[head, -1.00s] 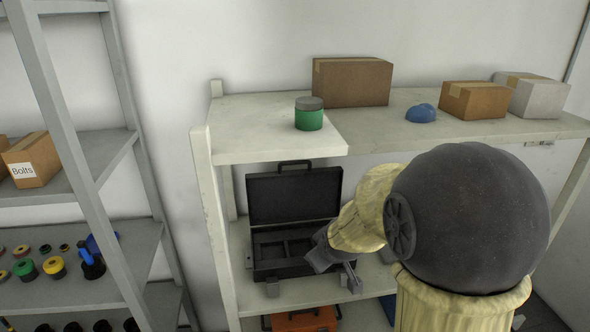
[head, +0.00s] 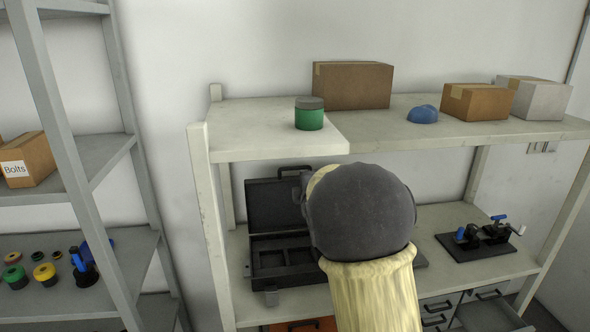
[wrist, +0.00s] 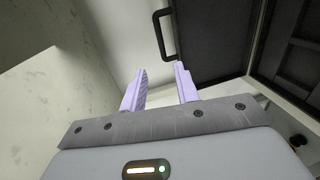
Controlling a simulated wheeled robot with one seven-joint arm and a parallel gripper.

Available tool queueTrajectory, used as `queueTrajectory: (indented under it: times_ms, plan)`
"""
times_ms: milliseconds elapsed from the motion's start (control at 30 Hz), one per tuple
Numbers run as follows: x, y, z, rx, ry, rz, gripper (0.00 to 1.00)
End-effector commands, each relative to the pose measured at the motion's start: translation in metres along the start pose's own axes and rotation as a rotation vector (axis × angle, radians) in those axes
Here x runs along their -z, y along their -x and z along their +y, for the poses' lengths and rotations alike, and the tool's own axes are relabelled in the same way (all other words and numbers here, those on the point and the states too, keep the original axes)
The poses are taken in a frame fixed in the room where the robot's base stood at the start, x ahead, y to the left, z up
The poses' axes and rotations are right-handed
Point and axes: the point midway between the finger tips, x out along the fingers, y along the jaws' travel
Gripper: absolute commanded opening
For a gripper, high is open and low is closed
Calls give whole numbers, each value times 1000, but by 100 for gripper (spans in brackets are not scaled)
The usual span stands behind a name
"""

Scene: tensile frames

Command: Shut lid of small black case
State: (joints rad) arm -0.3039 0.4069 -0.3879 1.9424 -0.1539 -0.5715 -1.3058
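The small black case (head: 262,277) stands open on the middle shelf in the head view. Its lid (head: 270,202) is upright at the back, with a handle on the top edge. My arm covers the case's right part. In the wrist view the lid's dark panel (wrist: 215,45) fills the upper right, and its handle (wrist: 162,37) sticks out from the panel's left edge. My gripper (wrist: 159,72) is open, its two pale fingers apart with nothing between them. The handle appears beyond the fingertips; contact does not show. The head view hides the gripper behind my arm.
The upper shelf (head: 270,149) overhangs the case and carries a green jar (head: 309,118), several boxes and a blue dome-shaped object (head: 422,114). A black fixture with blue parts (head: 477,243) stands further right on the case's shelf. A grey rack (head: 130,262) stands at left.

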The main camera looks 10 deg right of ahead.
Motion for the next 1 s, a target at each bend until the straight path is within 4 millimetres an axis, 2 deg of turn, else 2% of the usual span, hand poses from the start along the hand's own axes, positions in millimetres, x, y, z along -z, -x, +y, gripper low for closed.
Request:
queueTrajectory:
  times_ms: [1000]
  plan:
    - [-1, -137, 1, 2, -2, -1, 31]
